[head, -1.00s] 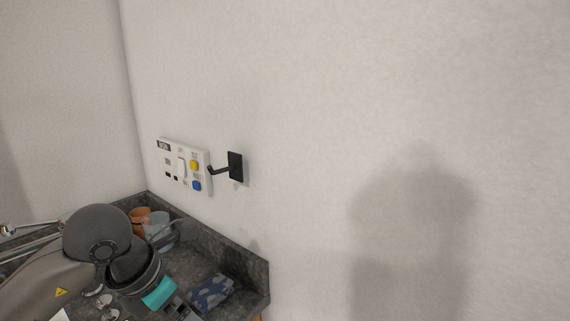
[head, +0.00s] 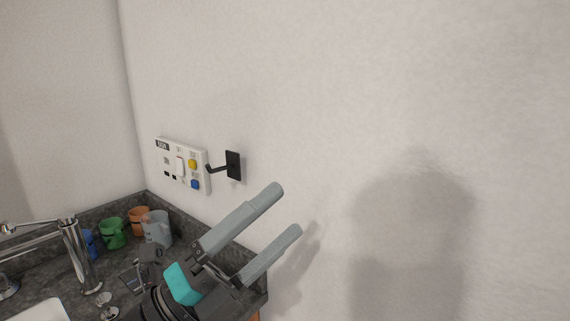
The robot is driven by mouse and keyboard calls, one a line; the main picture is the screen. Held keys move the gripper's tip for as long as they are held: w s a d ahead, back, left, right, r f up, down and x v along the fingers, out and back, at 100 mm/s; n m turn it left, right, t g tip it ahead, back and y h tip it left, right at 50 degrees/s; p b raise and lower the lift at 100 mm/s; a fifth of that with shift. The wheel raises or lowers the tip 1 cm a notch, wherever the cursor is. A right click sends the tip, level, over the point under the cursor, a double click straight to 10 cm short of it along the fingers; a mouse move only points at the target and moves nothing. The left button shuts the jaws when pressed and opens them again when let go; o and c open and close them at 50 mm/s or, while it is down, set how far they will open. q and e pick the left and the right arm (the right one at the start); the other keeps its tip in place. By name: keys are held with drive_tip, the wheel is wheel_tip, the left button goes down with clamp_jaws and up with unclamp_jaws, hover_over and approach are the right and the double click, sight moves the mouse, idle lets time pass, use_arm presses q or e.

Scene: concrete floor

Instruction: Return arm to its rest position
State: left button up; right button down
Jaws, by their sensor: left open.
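My left gripper (head: 280,210) is in the lower middle of the head view, raised in front of the counter's right end and the white wall. Its two grey fingers are apart, point up and to the right, and hold nothing. The wrist with its teal part shows at the bottom, over the counter. My right gripper is not in view.
A dark counter (head: 43,284) carries a metal faucet (head: 80,255), a green mug (head: 112,233), an orange mug (head: 139,215), a grey mug (head: 158,228) and a blue item (head: 90,243). A white switch panel (head: 181,165) and a black hook (head: 233,166) are on the wall.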

use_arm(q)
drive_tip(key=w+a+f+n+t+y, duration=0.35)
drive_tip(key=a+n+y, duration=0.25)
drive_tip(key=n+y, duration=0.3)
drive_tip(key=w+a+f+n+t+y, duration=0.25)
drive_tip(key=a+n+t+y, duration=0.35)
drive_tip(key=n, duration=0.5)
drive_tip(key=s+a+f+n+g+y, duration=0.1)
drive_tip(key=a+f+n+g+y, duration=0.25)
drive_tip(key=f, duration=0.35)
drive_tip(key=s+a+f+n+g+y, duration=0.2)
drive_tip(key=f+n+g+y, duration=0.15)
drive_tip(key=f, duration=0.25)
drive_tip(key=s+d+f+n+g+h, duration=0.3)
drive_tip(key=s+f+g, duration=0.9)
drive_tip(key=s+f, duration=0.7)
wheel_tip(320, 180, down, 20)
drive_tip(key=s+r, duration=0.1)
drive_tip(key=s+a+f+g, duration=0.2)
drive_tip(key=s+f, duration=1.3)
drive_tip(key=s, duration=0.1)
drive_tip(key=shift+a+f+y, duration=0.35)
drive_tip(key=shift+y, duration=0.05)
